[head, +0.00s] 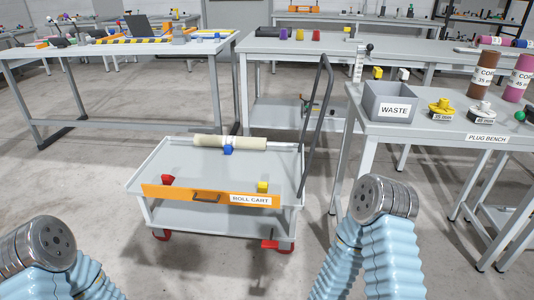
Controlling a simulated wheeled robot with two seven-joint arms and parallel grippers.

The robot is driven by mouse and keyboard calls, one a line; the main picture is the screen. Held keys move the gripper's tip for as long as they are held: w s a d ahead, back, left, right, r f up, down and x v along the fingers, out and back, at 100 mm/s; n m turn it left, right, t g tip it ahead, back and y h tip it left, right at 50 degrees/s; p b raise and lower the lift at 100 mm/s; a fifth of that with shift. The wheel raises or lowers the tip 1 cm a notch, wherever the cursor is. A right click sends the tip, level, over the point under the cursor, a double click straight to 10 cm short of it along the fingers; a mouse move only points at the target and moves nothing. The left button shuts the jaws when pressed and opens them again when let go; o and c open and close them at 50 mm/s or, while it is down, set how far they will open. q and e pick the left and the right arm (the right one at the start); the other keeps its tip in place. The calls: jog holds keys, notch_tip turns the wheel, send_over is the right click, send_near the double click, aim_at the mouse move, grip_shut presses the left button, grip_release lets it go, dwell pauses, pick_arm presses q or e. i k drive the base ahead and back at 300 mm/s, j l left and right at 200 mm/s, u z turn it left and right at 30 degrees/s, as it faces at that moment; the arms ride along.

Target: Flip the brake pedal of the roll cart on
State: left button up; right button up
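The roll cart (190,178) is a light grey two-tier cart with an orange front strip labelled ROLL CART and a dark push handle (318,120) rising at its right side. A small red brake pedal (269,244) sticks out low at the cart's front right, beside the red front right caster (287,247). I cannot tell whether the pedal is on or off. Both of my arms show at the bottom, left and right, ending in silver joints. No gripper fingers are visible, and neither arm touches the cart.
A cream roll (229,142) and small red, blue and yellow blocks sit on the cart. The plug bench (440,138) with a WASTE bin (389,102) stands close on the right. Another table (45,53) is at the back left. The floor before the cart is clear.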

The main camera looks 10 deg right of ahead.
aim_at(270, 245)
jog(key=l+z, duration=0.1)
jog(key=l, duration=1.55)
jog(key=i, duration=0.05)
